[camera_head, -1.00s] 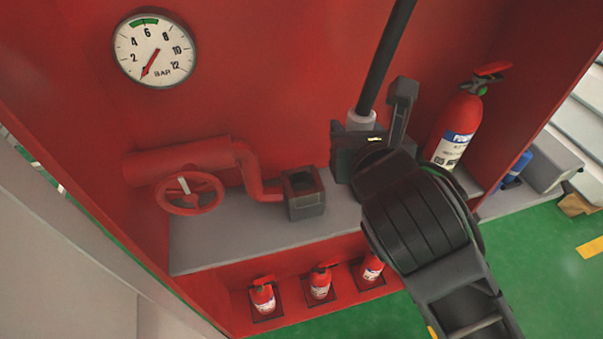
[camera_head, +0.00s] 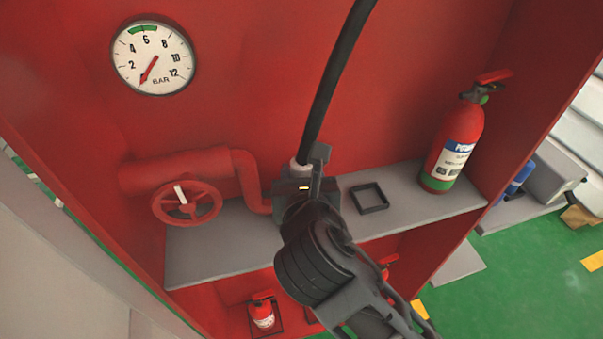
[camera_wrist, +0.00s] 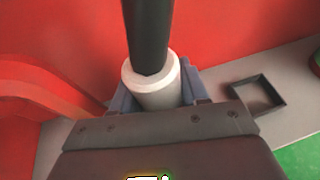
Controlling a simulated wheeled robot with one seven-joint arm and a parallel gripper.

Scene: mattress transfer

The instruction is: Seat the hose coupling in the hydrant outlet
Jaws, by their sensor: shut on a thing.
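The hose coupling is a pale grey-white collar (camera_head: 300,165) at the lower end of a black hose (camera_head: 338,75). It also shows in the wrist view (camera_wrist: 152,84), upright between the fingers. My gripper (camera_head: 301,181) is shut on the coupling. It is at the end of the red pipe (camera_head: 250,182), where the dark hydrant outlet stands. The gripper hides the outlet in the head view, and I cannot pick it out in the wrist view. Whether the coupling is above the outlet or inside it cannot be told.
An empty dark square frame (camera_head: 369,207) lies on the grey shelf (camera_head: 215,246) right of my gripper. A fire extinguisher (camera_head: 456,140) stands farther right. A red handwheel (camera_head: 187,203) is on the left, below a pressure gauge (camera_head: 153,58). Small extinguishers (camera_head: 262,315) stand below.

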